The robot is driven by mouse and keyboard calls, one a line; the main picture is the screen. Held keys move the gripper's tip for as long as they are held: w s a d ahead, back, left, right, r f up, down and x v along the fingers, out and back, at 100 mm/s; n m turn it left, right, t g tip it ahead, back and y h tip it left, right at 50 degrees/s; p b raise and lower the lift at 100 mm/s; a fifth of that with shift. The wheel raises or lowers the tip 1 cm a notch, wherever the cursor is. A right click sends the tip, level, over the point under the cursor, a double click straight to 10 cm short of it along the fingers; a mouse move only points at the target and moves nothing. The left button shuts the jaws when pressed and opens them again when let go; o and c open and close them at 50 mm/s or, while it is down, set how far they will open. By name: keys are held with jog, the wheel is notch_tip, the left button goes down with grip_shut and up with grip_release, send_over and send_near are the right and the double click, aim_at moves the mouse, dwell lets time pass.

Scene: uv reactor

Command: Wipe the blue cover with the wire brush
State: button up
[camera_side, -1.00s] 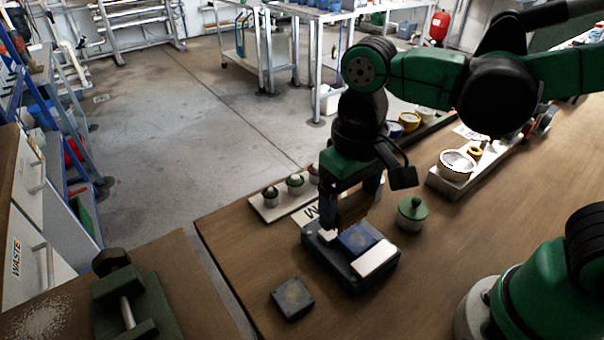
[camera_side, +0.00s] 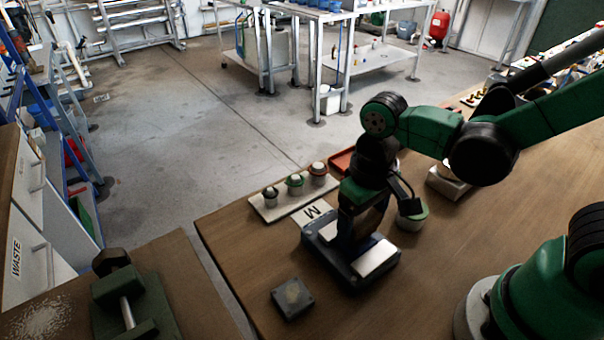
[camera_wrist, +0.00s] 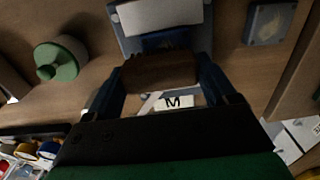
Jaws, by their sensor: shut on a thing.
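My gripper (camera_wrist: 160,88) is shut on the wire brush, a brown block (camera_wrist: 158,72) with dark bristles at its far edge. In the side view my gripper (camera_side: 362,232) is low over a dark grey tray (camera_side: 378,277), hiding much of it. A blue square (camera_wrist: 165,40) in the tray shows beyond the bristles; I cannot tell whether they touch it. A dark blue-grey square block (camera_side: 292,298) with a yellowish stain lies apart on the table; it also shows in the wrist view (camera_wrist: 270,23). I cannot tell for sure which blue piece is the cover.
A card marked M (camera_side: 313,212) and a strip with several small capped pots (camera_side: 295,186) lie behind.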

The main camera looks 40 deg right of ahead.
jog(key=shift+d, duration=0.85)
jog(key=shift+a, duration=2.75)
jog(key=shift+w+d, duration=0.15)
jog(key=shift+d, duration=2.8)
jog(key=shift+a+f, duration=0.1)
jog(key=shift+a, duration=2.7)
notch_tip(320, 180, up, 8)
